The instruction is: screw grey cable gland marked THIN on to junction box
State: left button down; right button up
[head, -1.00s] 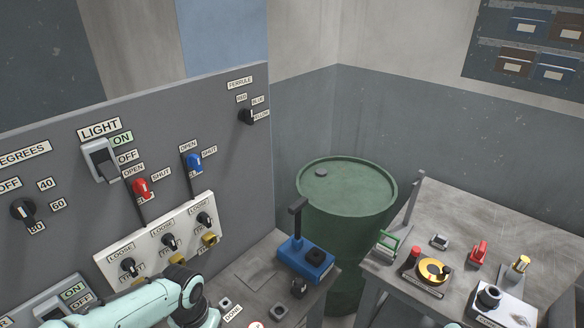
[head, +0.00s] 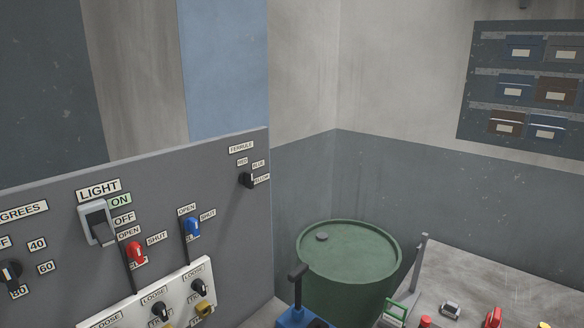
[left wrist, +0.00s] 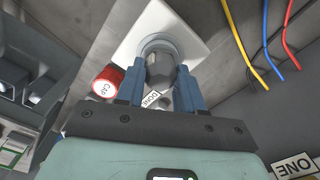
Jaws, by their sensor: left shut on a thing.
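In the left wrist view, my left gripper (left wrist: 159,76) has its two blue fingers shut on a grey, rounded part that looks like the cable gland (left wrist: 160,62). The gland's far end meets a round collar on a white square piece (left wrist: 138,42), which may be the junction box. I cannot tell whether the gland is threaded on or only touching. No THIN marking is readable. The head view shows neither gripper, and my right gripper appears nowhere.
Beside the left fingers lies a red cap (left wrist: 107,80) marked CAP. Yellow, blue and red wires (left wrist: 270,45) run at the upper right. The head view shows a switch panel (head: 150,180), a green drum (head: 350,255), a blue tool (head: 298,318) and a bench (head: 460,275).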

pick_arm(q)
jog(key=shift+s+f, duration=0.15)
jog(key=shift+f, duration=0.15)
pick_arm(e)
jog(key=shift+s+f, duration=0.1)
